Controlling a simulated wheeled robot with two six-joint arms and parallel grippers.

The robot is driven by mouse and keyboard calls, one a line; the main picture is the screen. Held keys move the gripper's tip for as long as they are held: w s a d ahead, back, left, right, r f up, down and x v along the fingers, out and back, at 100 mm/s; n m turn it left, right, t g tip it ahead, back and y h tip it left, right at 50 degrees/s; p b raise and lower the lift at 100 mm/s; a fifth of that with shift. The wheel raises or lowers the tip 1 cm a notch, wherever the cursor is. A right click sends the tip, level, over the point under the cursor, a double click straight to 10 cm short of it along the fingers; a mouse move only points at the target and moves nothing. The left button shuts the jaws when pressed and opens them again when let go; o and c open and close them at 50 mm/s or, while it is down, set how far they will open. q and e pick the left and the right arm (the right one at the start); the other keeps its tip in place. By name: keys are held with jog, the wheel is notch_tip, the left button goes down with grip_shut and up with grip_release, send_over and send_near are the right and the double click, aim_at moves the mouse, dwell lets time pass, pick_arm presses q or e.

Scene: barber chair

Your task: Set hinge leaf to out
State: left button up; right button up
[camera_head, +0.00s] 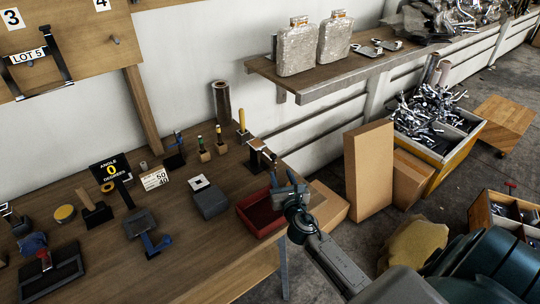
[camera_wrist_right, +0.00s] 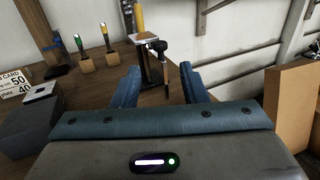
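A dark upright stand (camera_head: 262,157) with a light flat top is near the right end of the wooden bench. In the right wrist view the stand (camera_wrist_right: 146,58) has a dark jointed piece with a narrow hanging part (camera_wrist_right: 166,66) on its right side, which looks like the hinge leaf. I cannot tell its exact setting. My right gripper (camera_head: 285,180) is above the red tray, just in front of the stand. In the wrist view its blue fingers (camera_wrist_right: 159,82) are spread, with the stand and hanging part beyond the gap. Nothing is visibly gripped. My left gripper is not in view.
A red tray (camera_head: 262,214) lies below my right gripper, and a grey block (camera_head: 210,201) stands left of it. Upright tools (camera_head: 204,153) in wooden blocks stand behind. A tall cardboard box (camera_head: 368,170) stands right. A wall shelf (camera_head: 340,62) hangs above.

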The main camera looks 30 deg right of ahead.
aim_at(274, 158)
jog(key=x, duration=1)
jog(key=shift+w+d+p, duration=0.15)
jog(key=shift+w+p, duration=0.15)
jog(key=shift+c, duration=0.5)
grip_shut()
